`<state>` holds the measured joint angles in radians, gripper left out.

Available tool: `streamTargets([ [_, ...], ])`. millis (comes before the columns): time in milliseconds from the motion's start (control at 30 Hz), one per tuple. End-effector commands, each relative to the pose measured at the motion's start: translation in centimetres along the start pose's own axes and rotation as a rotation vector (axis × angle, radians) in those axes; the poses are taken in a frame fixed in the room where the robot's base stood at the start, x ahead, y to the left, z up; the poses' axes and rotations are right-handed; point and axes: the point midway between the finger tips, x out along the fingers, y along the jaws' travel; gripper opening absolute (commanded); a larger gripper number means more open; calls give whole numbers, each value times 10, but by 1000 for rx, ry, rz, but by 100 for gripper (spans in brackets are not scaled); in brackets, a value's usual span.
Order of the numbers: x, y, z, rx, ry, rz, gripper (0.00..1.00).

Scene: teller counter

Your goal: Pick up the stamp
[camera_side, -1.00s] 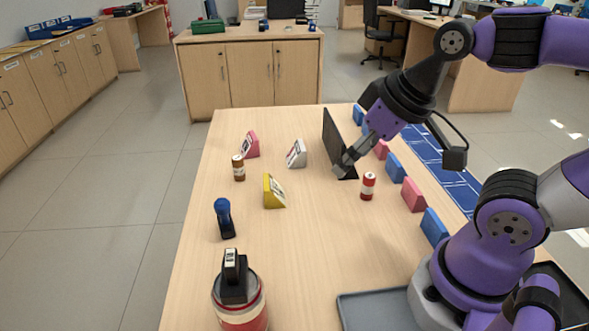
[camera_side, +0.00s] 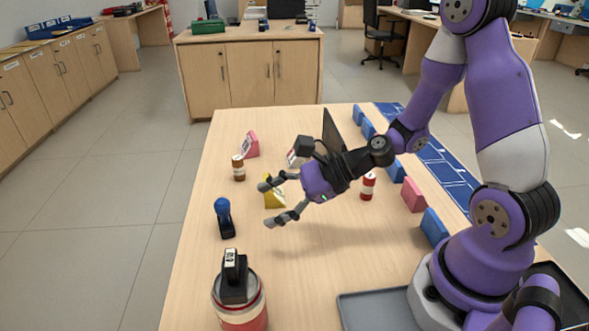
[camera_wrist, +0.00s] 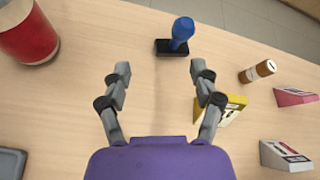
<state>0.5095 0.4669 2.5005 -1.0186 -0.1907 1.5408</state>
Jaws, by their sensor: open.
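The stamp (camera_side: 223,219) stands upright on the table, with a round blue knob on top and a dark base. In the wrist view the stamp (camera_wrist: 180,37) is ahead of my fingertips, near the top middle. My gripper (camera_side: 268,203) is open and empty, to the right of the stamp and apart from it, with its fingers pointing toward it. In the wrist view both fingers of my gripper (camera_wrist: 160,72) are spread wide with bare table between them. Another item, black and stamp-like (camera_side: 233,278), sits on a red and white round container (camera_side: 241,317) at the front.
A yellow wedge (camera_side: 276,191) is partly hidden behind my gripper and shows close to the right finger in the wrist view (camera_wrist: 232,108). A brown bottle (camera_side: 238,168), a pink wedge (camera_side: 250,145) and a red can (camera_side: 368,187) stand nearby. The grey tray (camera_side: 375,308) lies front right.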

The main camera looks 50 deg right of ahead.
Motion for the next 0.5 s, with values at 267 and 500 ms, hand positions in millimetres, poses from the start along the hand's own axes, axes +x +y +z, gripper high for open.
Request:
streamTargets([
  [267,10,-17,-11,389,-85,-114,72],
  [500,46,-22,-8,386,-85,-113,72],
])
